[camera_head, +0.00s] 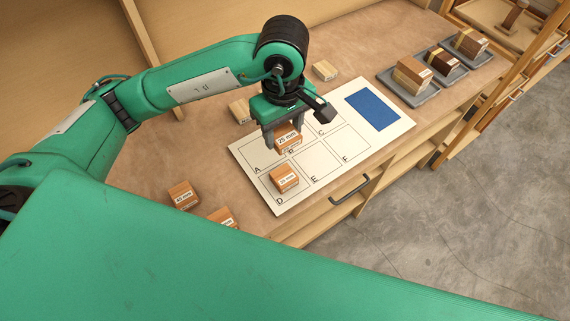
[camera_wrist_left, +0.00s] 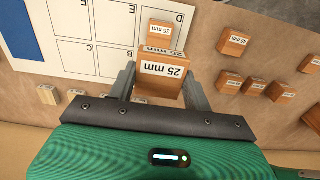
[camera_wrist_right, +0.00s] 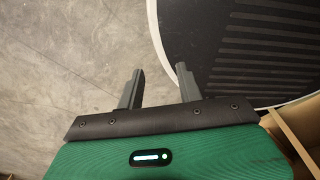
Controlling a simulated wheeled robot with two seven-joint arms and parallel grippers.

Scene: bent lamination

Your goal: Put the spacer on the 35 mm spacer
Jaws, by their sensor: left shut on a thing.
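My left gripper (camera_head: 286,146) is shut on a wooden spacer (camera_head: 289,138) labelled 25 mm. It holds the spacer over the white lettered board (camera_head: 247,152), near square B. The left wrist view shows the held spacer (camera_wrist_left: 163,70) between the fingers. Another spacer (camera_head: 284,177), apparently marked 35 mm, sits in square D. It also shows in the left wrist view (camera_wrist_left: 160,32), beyond the held one. My right gripper (camera_wrist_right: 158,85) is open and empty above the concrete floor.
More labelled blocks (camera_head: 183,195) lie on the bench's near left. Pale wooden pieces (camera_head: 324,70) lie behind the board. Grey trays (camera_head: 384,75) with darker blocks stand at the right. The board's blue patch (camera_head: 373,109) and squares E and F look clear.

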